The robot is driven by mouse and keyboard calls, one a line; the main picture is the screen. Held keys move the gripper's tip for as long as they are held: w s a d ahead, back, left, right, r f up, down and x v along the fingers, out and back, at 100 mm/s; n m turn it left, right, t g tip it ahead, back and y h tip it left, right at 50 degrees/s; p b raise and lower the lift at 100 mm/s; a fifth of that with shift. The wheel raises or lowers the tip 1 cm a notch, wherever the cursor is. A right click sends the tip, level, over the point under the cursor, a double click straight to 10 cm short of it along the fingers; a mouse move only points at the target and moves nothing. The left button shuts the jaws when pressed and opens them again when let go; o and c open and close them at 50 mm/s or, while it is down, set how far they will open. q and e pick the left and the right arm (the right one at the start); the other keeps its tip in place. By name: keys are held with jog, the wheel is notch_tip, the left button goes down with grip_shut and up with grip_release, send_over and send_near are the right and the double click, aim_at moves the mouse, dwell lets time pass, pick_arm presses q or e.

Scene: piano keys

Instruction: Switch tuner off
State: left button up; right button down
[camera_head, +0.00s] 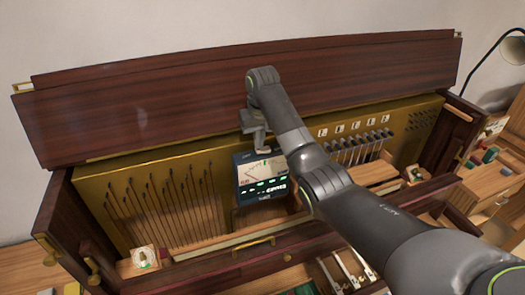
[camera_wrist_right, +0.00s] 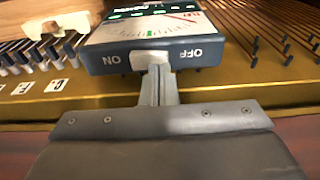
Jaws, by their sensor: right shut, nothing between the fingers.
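The tuner (camera_head: 262,180) is a dark blue box with a lit screen and green marks, standing upright in front of the gold panel. In the right wrist view, its top edge (camera_wrist_right: 95,65) carries upside-down labels, ON at the left and OFF at the right. A pale switch (camera_wrist_right: 143,60) sits between the labels. My right gripper (camera_head: 262,149) is shut and empty, just above the tuner's top. In the wrist view its fingertips (camera_wrist_right: 156,76) are at the switch and partly cover it; I cannot tell if they touch. My left gripper is not in view.
The dark wooden lid (camera_head: 150,95) stands raised behind the tuner. Rows of thin rods (camera_head: 150,205) lie to the left, and white lettered tags (camera_head: 340,130) line the gold panel to the right. A black lamp (camera_head: 490,55) stands at the far right.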

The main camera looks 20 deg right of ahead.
jog(key=shift+f, duration=0.5)
jog(key=shift+r+p, duration=0.3)
jog(key=shift+r, duration=3.25)
